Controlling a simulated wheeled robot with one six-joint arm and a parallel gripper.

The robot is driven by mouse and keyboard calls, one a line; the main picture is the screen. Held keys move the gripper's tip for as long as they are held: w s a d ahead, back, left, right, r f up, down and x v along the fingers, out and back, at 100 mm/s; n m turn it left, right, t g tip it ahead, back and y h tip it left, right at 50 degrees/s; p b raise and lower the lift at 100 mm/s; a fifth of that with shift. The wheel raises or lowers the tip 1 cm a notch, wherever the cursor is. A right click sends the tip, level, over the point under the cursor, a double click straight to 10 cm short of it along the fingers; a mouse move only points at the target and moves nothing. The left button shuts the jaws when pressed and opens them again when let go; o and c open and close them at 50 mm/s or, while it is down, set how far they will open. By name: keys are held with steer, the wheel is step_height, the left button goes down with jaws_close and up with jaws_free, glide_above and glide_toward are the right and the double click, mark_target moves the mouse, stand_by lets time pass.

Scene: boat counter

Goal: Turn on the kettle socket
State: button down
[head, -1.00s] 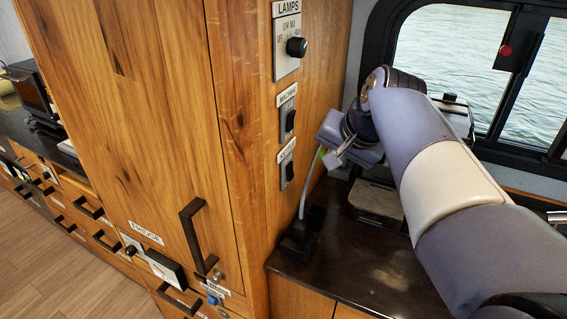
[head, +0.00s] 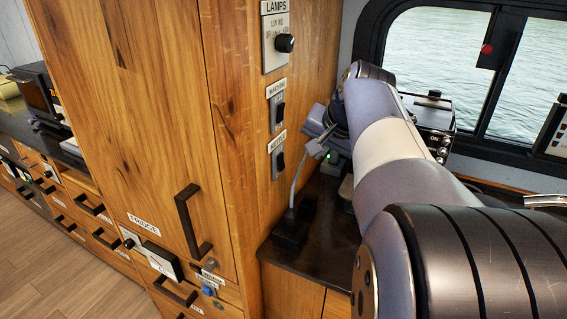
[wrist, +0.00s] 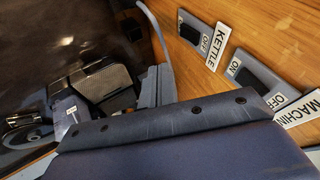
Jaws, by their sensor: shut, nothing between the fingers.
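The kettle socket switch (head: 278,161) is a dark rocker on a grey plate, low on the wooden cabinet side under its KETTLE label (head: 277,141). In the wrist view the kettle switch (wrist: 192,33) is at the top, with OFF beside the end nearest its label; I cannot tell which way the rocker is set. My gripper (head: 316,148) is shut and empty, just right of the switch and apart from it. In the wrist view its fingers (wrist: 156,86) show below and left of the switch, partly hidden by the gripper body.
The similar MACHINE switch (head: 277,111) is directly above, with the LAMPS knob (head: 285,43) higher up. A grey cable runs to a black plug block (head: 293,229) on the dark counter. A black and silver appliance (head: 432,120) stands behind my arm by the window.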

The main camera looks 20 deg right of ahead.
mark_target(281, 162)
steer(key=w+a+f+p, duration=0.2)
steer(key=w+f, duration=0.6)
steer(key=shift+w+a+f, duration=0.15)
steer(key=shift+w+f, duration=0.1)
steer(key=shift+w, duration=0.15)
steer(key=shift+w+a+f, duration=0.15)
steer(key=shift+w+a, duration=0.05)
